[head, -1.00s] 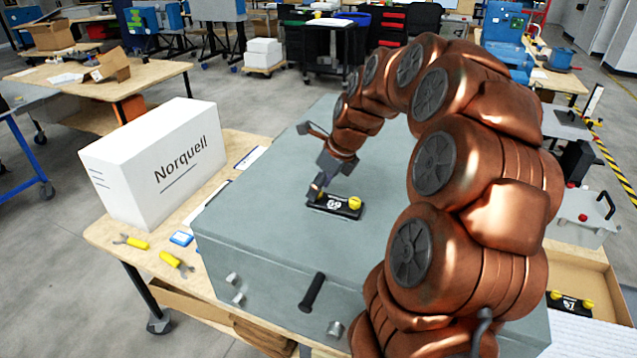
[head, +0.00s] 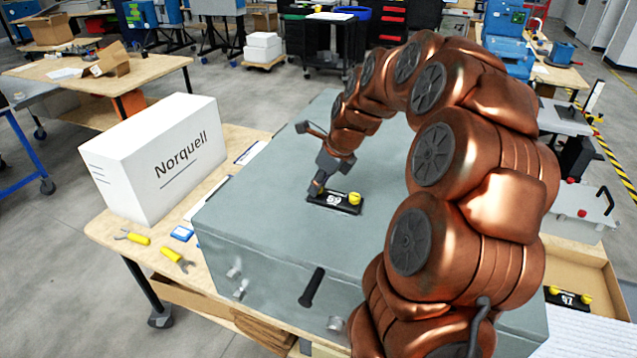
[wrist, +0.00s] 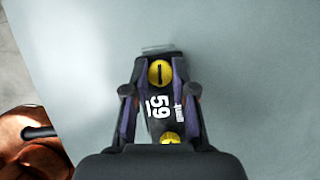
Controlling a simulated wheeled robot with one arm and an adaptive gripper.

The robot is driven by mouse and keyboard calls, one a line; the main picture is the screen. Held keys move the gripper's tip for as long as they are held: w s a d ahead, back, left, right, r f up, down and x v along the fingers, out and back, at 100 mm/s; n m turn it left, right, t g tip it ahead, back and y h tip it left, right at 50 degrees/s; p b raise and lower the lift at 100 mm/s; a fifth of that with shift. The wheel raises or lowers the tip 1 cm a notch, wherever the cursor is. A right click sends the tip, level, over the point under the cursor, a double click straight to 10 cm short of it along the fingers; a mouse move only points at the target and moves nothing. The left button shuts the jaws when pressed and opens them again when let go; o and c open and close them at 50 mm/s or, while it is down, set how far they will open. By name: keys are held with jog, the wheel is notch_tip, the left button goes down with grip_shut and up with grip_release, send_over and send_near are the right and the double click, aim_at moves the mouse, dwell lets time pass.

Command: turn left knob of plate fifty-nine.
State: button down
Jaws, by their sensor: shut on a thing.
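Plate fifty-nine (head: 338,203) is a small black plate lying on the grey top of the analyser housing (head: 250,215). Its white "59" shows in the wrist view (wrist: 159,107). My gripper (head: 316,188) is down at the plate's left end and hides the left knob in the head view. In the wrist view, my gripper's fingers (wrist: 160,72) are shut on the yellow, slotted left knob (wrist: 161,74), one on each side. The yellow right knob (head: 355,198) stands free; in the wrist view it is partly hidden by my gripper's body (wrist: 170,138).
A white "Norquell" box (head: 150,160) stands on the table left of the housing. Yellow-handled tools (head: 173,256) lie in front of it. A second black plate (head: 568,298), with yellow knobs, lies in an open box at the right. The housing top around the plate is clear.

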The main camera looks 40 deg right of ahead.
jog(key=shift+f+n+b, duration=0.1)
jog(key=shift+n+b, duration=0.3)
jog(key=shift+b, duration=0.1)
